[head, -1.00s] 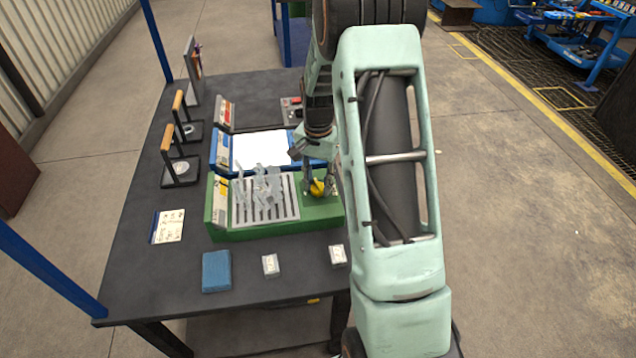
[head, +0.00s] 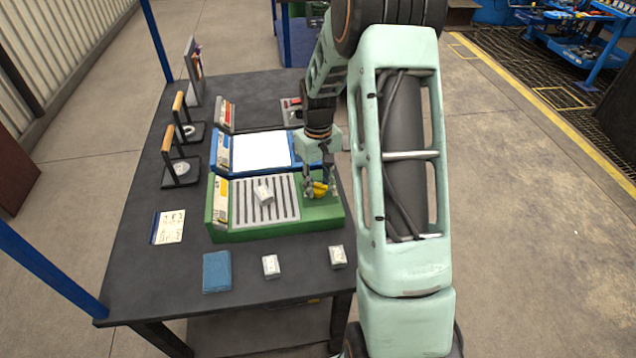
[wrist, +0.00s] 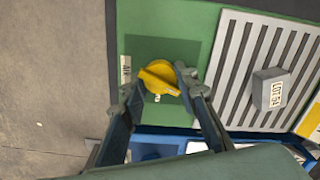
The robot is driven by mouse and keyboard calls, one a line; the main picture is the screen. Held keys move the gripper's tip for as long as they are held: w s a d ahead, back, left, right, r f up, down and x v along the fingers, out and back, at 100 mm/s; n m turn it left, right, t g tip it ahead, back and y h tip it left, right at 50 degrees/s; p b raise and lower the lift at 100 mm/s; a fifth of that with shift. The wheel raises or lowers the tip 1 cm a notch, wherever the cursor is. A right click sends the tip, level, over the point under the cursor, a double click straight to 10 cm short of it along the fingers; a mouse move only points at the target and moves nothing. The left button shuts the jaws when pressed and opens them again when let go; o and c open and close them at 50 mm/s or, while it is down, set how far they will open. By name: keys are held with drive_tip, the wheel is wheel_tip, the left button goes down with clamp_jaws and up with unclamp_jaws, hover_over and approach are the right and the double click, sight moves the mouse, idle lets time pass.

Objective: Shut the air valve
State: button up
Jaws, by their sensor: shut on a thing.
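The air valve is a yellow knob with a raised bar (wrist: 160,79) on the green station, beside a label reading AIR (wrist: 126,68) in the wrist view. In the head view the yellow valve (head: 319,189) sits right of the slotted grate. My gripper (head: 320,186) reaches down over it and is shut on it, with a fingertip on either side; it also shows in the wrist view (wrist: 152,88). The bar lies slightly diagonal in the wrist view. The fingers hide part of the knob in the head view.
A small grey block marked LOT (wrist: 270,90) rests on the grate (head: 240,212) of the green station (head: 280,228). A blue station with a white panel (head: 262,150) stands behind.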

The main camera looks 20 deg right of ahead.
sight(318, 184)
drive_tip(key=n+p, duration=0.1)
drive_tip(key=n, duration=0.3)
drive_tip(key=shift+n, duration=0.4)
drive_tip(key=shift+o, duration=0.2)
drive_tip(key=o, duration=1.1)
wheel_tip(318, 184, up, 12)
drive_tip(key=shift+r, duration=0.1)
